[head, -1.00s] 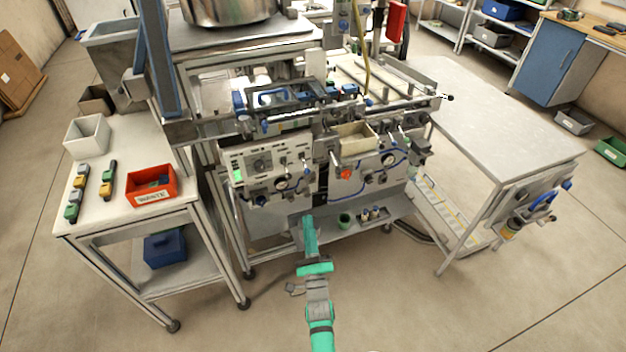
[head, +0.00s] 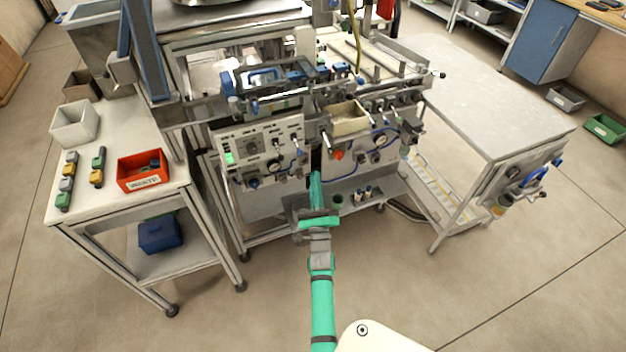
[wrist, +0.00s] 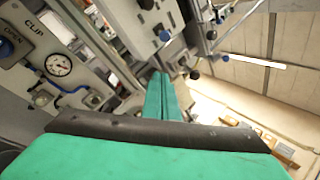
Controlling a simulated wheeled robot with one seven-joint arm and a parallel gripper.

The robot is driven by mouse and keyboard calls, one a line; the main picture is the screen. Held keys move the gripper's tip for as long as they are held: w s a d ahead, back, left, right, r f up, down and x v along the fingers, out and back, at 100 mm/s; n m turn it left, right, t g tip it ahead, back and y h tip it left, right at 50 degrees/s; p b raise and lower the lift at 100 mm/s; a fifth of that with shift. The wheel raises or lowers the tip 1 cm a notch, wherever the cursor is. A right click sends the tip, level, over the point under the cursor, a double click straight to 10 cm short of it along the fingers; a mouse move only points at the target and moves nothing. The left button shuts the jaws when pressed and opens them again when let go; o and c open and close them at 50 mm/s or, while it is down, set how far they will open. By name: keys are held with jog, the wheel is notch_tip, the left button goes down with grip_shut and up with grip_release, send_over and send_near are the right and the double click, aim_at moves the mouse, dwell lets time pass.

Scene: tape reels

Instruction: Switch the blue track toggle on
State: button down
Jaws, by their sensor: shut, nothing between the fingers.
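The machine's left front panel (head: 262,145) carries a gauge, several knobs and levers. A small blue-tipped lever (head: 298,151) stands at its right side. No readable label tells which control is the track toggle, and I cannot tell its on or off position. Contact with any lever cannot be made out.
A beige tray (head: 346,119) juts from the machine front. A low shelf (head: 350,198) holds a green cup (head: 337,201) and small bottles. A side table (head: 115,190) with a red bin (head: 143,170) stands left. A grey table (head: 500,100) stands right. Foreground floor is clear.

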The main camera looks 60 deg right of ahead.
jog(key=w+d+r, duration=0.2)
jog(key=w+r, duration=0.2)
jog(key=r, duration=0.1)
jog(key=shift+w, duration=0.35)
jog(key=shift+r, duration=0.1)
dwell(0.3)
jog(key=shift+w, duration=0.1)
